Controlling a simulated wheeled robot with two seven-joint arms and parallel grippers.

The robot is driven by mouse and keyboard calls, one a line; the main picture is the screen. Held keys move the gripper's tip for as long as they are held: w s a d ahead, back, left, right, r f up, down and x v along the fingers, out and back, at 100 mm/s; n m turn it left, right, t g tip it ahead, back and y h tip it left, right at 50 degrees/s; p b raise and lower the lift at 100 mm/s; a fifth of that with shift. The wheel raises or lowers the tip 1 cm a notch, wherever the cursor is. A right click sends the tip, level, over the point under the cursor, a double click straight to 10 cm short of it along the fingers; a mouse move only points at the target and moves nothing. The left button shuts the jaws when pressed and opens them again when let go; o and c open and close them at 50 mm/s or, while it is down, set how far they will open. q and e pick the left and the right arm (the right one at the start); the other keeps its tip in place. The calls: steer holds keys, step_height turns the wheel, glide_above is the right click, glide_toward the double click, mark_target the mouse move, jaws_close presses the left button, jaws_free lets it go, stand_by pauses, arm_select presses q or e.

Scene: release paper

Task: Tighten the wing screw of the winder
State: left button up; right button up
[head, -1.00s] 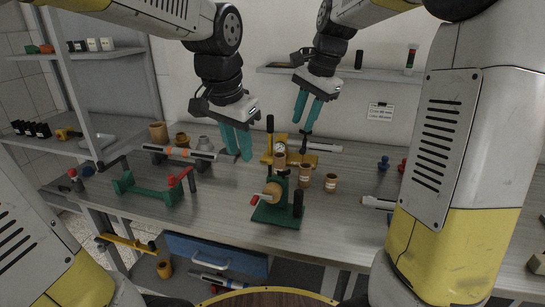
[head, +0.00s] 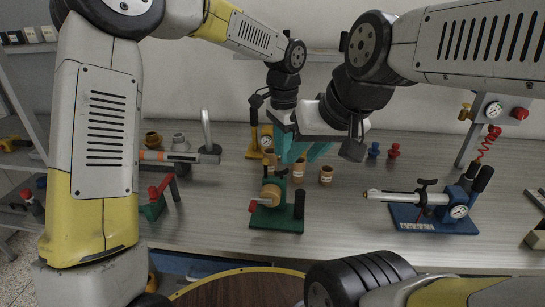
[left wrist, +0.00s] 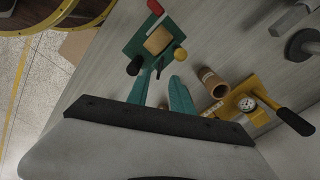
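The winder (head: 281,221) stands on the bench on a green base, with a tan roll, a red-tipped handle and a dark upright post. It also shows in the left wrist view (left wrist: 136,46), ahead of the fingertips. A small dark wing-shaped part (left wrist: 159,66), perhaps the wing screw, lies beside the roll, just beyond the fingers. My left gripper (left wrist: 161,82) has its teal fingers apart, with nothing between them. In the head view the left gripper (head: 287,150) is behind and above the winder. My right gripper (head: 319,151) is close beside it; its finger gap is unclear.
Tan cups (head: 299,169) and a yellow gauge fixture (head: 252,142) stand behind the winder, near both grippers. A blue-based device (head: 435,218) with a gauge is at the right. A green-and-red device (head: 153,207) is partly behind my left arm. The bench front is clear.

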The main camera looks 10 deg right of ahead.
mark_target(282, 172)
arm_select(q)
step_height(282, 172, down, 5)
steer(key=shift+f, duration=0.1)
stand_by(0.3)
jaws_close()
